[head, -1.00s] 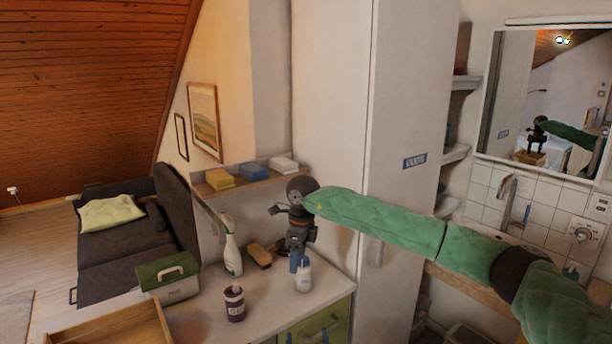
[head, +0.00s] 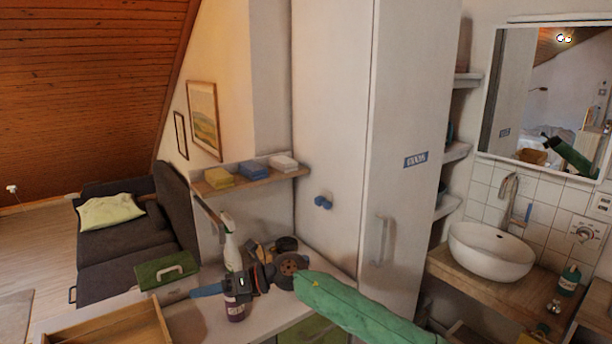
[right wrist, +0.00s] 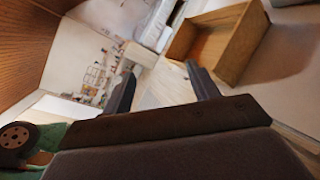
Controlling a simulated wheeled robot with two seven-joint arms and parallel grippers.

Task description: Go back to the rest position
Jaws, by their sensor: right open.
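My right arm, in a green padded sleeve, comes in from the lower right in the head view. My right gripper (head: 204,291) is low over the white counter, pointing left, and partly covers a purple-and-white container (head: 235,309). In the right wrist view the two dark fingers of the right gripper (right wrist: 162,82) stand apart with nothing between them. My left gripper is not in view.
An open wooden drawer or box (head: 120,325) lies left of the gripper; it also shows in the wrist view (right wrist: 238,48). A green-lidded box (head: 165,271), a spray bottle (head: 230,248) and a tall cabinet (head: 335,130) stand close by. A basin (head: 488,252) is at right.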

